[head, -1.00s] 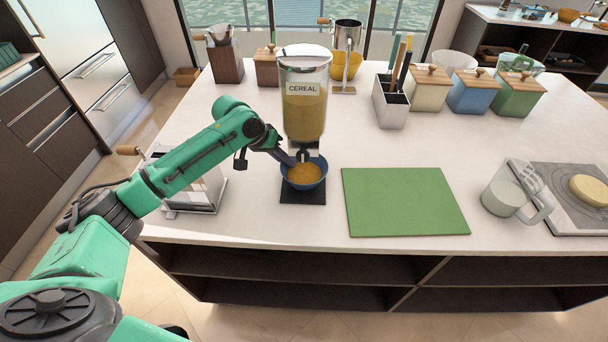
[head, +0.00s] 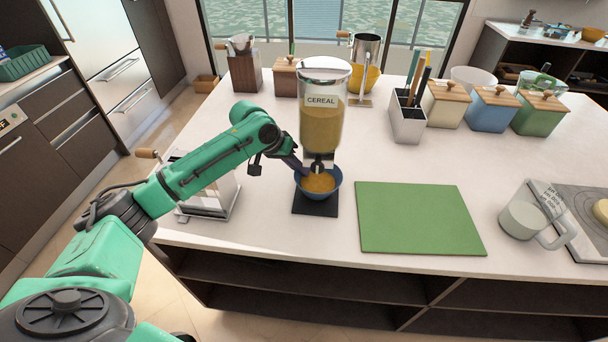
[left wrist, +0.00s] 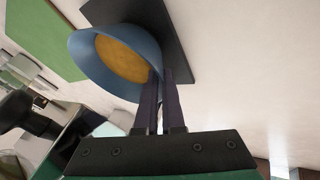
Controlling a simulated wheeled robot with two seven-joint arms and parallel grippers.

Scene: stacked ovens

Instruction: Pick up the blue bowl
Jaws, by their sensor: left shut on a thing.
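The blue bowl (head: 335,187) holds yellow-orange cereal and sits under the spout of the cereal dispenser (head: 322,115), over its black base (head: 316,208). My left gripper (head: 298,172) reaches in from the left and is shut on the bowl's left rim. In the left wrist view, the two dark fingers of my left gripper (left wrist: 160,78) pinch the rim of the blue bowl (left wrist: 85,47), one finger on each side. I cannot tell whether the bowl touches the base. My right gripper is not in view.
A green cutting board (head: 420,218) lies right of the bowl. A metal pasta machine (head: 205,190) stands behind my left arm. A utensil holder (head: 406,118) and several canisters stand at the back right. The front counter edge is clear.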

